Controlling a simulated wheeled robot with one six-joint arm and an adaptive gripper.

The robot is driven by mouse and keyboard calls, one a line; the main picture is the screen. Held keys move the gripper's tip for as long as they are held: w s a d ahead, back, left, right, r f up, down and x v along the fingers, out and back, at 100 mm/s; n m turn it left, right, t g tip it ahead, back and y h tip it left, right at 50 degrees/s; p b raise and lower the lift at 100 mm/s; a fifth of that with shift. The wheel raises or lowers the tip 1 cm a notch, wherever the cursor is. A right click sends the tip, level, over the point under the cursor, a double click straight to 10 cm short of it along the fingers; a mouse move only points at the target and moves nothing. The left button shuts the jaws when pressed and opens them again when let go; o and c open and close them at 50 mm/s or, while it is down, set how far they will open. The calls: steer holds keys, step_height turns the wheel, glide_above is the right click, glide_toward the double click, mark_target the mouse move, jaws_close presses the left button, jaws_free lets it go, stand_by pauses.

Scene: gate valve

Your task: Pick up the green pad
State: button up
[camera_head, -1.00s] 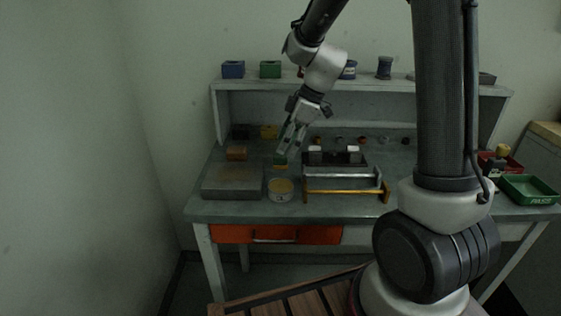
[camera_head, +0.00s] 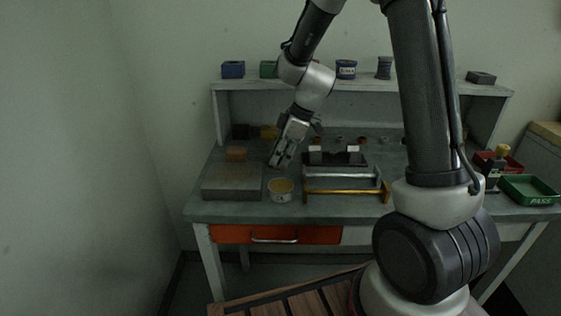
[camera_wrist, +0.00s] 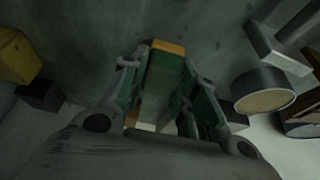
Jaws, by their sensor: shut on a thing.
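The green pad (camera_wrist: 161,70) is a small block with a green side and an orange-yellow strip along one end. In the wrist view it sits between the two fingers of my gripper (camera_wrist: 162,78), which is shut on it. In the head view my gripper (camera_head: 280,162) points down at the bench top (camera_head: 205,205), behind the round tin. The pad is hidden there by the fingers. I cannot tell whether the pad still touches the bench.
A round tin (camera_head: 281,190) stands just in front of my gripper, and a grey plate (camera_head: 232,181) lies to its left. Metal bars (camera_head: 343,181) and a dark fixture (camera_head: 335,157) are on the right.

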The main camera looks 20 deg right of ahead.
step_height(320, 180, up, 10)
steer(key=shift+r, duration=0.1)
stand_by(0.4)
steer(key=o, duration=0.4)
steer(key=shift+c, duration=0.9)
